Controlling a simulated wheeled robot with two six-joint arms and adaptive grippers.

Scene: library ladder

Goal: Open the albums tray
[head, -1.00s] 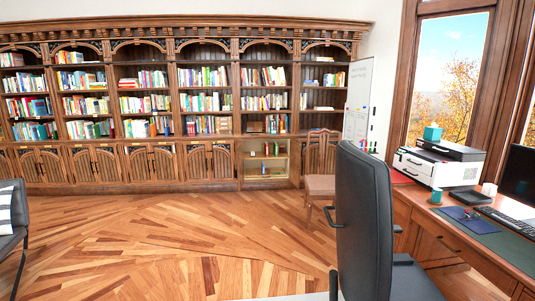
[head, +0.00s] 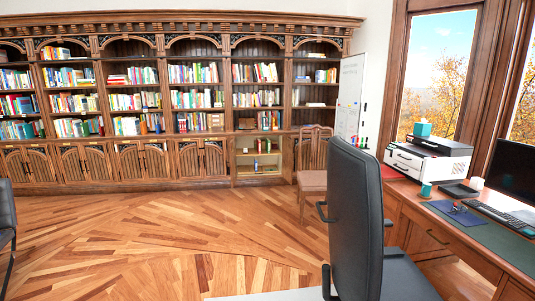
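No tray marked as the albums tray can be made out from here. The lower row of the bookcase (head: 112,90) has one open compartment (head: 258,177) with a pale interior, at the right of the closed carved doors. It holds a few small books (head: 264,146) on its upper level and small items lower down, too small to tell apart. Neither of my grippers is in view.
A dark office chair (head: 352,215) stands close in front, right of centre. A wooden chair (head: 313,180) is beside the open compartment. A desk (head: 440,240) with a printer (head: 425,160) fills the right.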

